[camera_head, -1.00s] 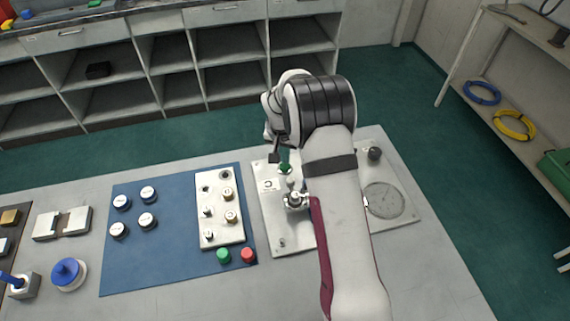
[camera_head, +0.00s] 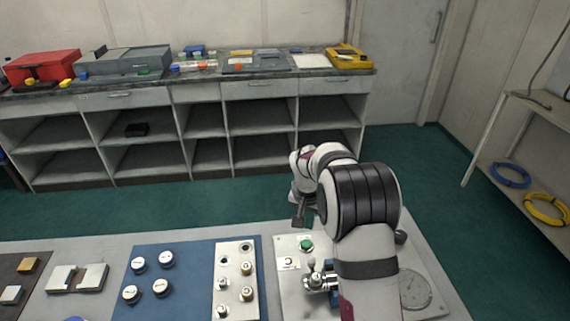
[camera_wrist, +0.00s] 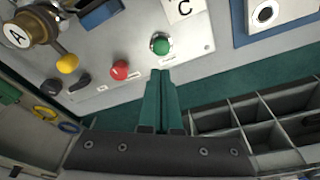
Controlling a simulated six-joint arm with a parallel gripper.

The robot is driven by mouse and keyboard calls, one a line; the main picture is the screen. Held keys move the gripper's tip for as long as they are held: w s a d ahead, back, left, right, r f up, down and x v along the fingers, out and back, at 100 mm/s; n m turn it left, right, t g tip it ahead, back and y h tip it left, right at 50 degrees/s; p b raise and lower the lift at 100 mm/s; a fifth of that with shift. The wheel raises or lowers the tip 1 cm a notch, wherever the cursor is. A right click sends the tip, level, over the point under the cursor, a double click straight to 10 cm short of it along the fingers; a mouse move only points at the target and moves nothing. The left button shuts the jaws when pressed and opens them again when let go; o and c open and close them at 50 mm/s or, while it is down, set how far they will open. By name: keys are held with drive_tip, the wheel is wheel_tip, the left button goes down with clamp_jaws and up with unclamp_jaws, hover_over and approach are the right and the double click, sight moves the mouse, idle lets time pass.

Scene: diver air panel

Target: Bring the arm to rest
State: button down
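My gripper (camera_head: 299,215) hangs in the air above the far edge of the white panel (camera_head: 287,304), near the green button (camera_head: 306,245). In the wrist view its two green fingers (camera_wrist: 160,72) lie close together with nothing visible between them. The green button (camera_wrist: 160,44) shows just beyond the fingertips, apart from them in the picture. My arm reaches over the panel and hides much of its middle. A metal valve fitting (camera_head: 318,278) stands beside my arm.
A blue mat (camera_head: 190,302) with several round knobs and a white plate (camera_head: 232,275) lies left of the panel. The wrist view also shows a red button (camera_wrist: 119,70) and a yellow knob (camera_wrist: 67,63). Shelving (camera_head: 200,125) stands beyond a strip of green floor.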

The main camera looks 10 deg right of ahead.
drive_tip(key=s+a+r+g+y, duration=0.1)
drive_tip(key=s+r, duration=0.5)
drive_tip(key=s, duration=0.2)
drive_tip(key=s+a+r, duration=0.2)
drive_tip(key=s+r, duration=0.4)
drive_tip(key=s, duration=0.3)
drive_tip(key=s+a+y, duration=0.1)
drive_tip(key=s+a, duration=0.1)
drive_tip(key=s, duration=0.8)
drive_tip(key=s+a+g, duration=0.1)
drive_tip(key=s, duration=0.9)
drive_tip(key=shift+s+a+y, duration=0.4)
